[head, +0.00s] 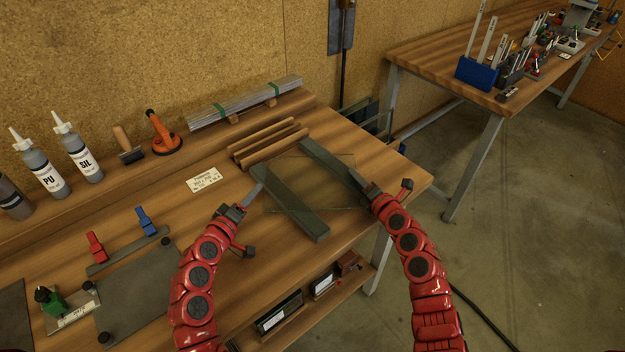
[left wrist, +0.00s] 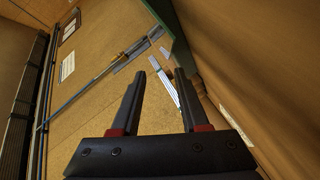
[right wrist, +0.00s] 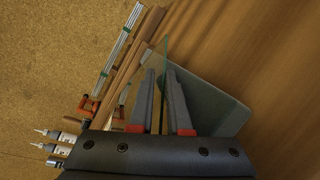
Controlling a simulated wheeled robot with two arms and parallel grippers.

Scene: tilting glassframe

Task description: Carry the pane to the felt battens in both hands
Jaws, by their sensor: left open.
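The clear glass pane (head: 318,182) spans the two dark grey-green battens on the bench; I cannot tell whether it rests on them or hovers just above. The left batten (head: 290,203) and right batten (head: 328,162) lie roughly parallel. My left gripper (head: 258,190) is open and empty beside the left batten; its fingers stand wide apart in the left wrist view (left wrist: 158,75). My right gripper (head: 368,188) is at the pane's right side. In the right wrist view the pane's green edge (right wrist: 166,50) runs between its close-set fingers (right wrist: 160,72), which appear shut on it.
Wooden strips (head: 268,143) and a bundle of metal bars (head: 245,103) lie behind the battens. A white label (head: 204,180), an orange suction cup (head: 163,134) and bottles (head: 80,150) are to the left. The bench's right edge is close to my right gripper.

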